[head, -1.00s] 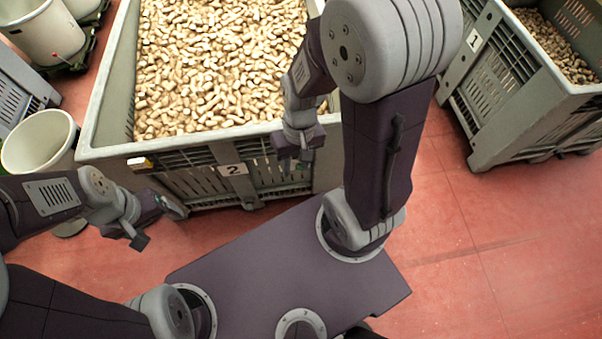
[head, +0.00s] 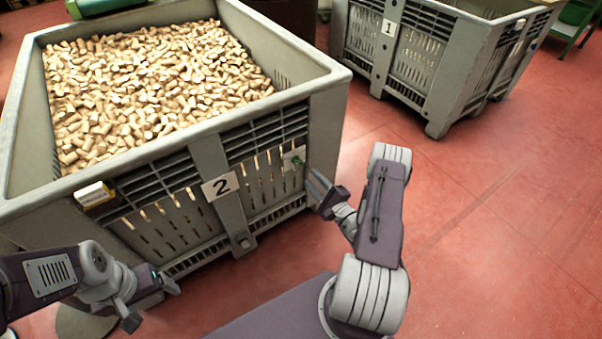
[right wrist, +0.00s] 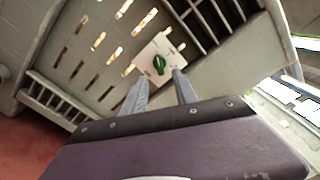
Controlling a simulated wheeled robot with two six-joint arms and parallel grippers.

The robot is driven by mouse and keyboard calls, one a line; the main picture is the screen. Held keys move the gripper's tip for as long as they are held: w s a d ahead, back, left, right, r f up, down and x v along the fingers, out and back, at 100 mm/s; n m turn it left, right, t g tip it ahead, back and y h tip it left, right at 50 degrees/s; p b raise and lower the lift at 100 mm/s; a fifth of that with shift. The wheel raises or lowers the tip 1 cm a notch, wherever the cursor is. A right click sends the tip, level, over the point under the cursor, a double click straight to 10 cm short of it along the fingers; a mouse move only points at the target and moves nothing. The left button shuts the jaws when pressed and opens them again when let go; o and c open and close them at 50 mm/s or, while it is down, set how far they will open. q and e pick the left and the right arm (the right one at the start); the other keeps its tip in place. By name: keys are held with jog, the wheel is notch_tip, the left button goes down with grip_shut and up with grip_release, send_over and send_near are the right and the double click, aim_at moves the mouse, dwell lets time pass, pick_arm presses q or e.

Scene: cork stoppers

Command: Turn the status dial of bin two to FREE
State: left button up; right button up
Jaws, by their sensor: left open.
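Bin two is the grey slatted bin (head: 210,130) full of corks in the head view, with a "2" label (head: 220,186) on its front. Near the right end of that front is a pale plate (head: 291,160) with a small green dial (head: 298,161). The right wrist view shows the plate (right wrist: 172,53) and the green dial (right wrist: 159,64) unobstructed; its markings are too small to read. My right gripper (head: 317,182) is close in front of the dial. Its fingers (right wrist: 160,88) are apart, with nothing between them. My left gripper (head: 152,303) is open and empty, low before the bin's left front.
Bin one (head: 440,60) stands at the back right, with a gap of red floor (head: 480,200) between the bins. The floor at right is clear.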

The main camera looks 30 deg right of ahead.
aim_at(298, 163)
jog(key=w+b, duration=0.1)
jog(key=w, duration=0.2)
jog(key=w+b, duration=0.1)
jog(key=w, duration=0.1)
jog(key=w+a+b, duration=0.1)
jog(key=w, duration=0.2)
jog(key=shift+w, duration=0.35)
grip_shut()
